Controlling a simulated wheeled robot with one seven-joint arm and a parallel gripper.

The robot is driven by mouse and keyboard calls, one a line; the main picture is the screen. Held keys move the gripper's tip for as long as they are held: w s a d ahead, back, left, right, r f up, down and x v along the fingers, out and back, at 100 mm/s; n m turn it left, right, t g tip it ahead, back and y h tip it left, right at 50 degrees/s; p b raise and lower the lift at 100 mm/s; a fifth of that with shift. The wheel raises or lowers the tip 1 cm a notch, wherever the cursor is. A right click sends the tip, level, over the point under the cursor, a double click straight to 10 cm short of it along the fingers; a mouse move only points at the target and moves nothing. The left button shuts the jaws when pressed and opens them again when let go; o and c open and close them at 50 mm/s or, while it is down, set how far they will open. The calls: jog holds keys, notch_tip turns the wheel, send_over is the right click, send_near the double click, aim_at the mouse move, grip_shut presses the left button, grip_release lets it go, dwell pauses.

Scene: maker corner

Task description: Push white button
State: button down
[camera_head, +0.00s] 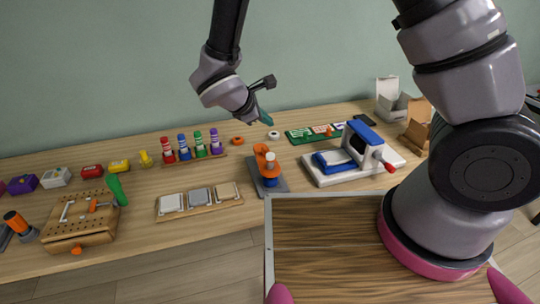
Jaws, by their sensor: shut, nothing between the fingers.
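A white block (56,177), which looks like the white button's housing, stands at the left of the table in a row of coloured blocks. Its top is too small to make out clearly. My gripper (265,117) is shut and empty, with teal fingertips, held in the air above the back middle of the table. It is far to the right of the white block and apart from everything on the table.
Beside the white block stand a purple block (22,184), a red block (92,171) and a yellow block (119,166). In front is a wooden pegboard box (80,234) with a green-handled tool. Several coloured bottles (184,147) stand to the right.

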aim_at(267, 156)
jog(key=shift+f, duration=0.1)
jog(key=shift+f, duration=4.3)
jog(key=shift+f, duration=0.4)
jog(key=shift+f, duration=0.55)
jog(key=shift+r, duration=1)
jog(key=shift+r, duration=2.5)
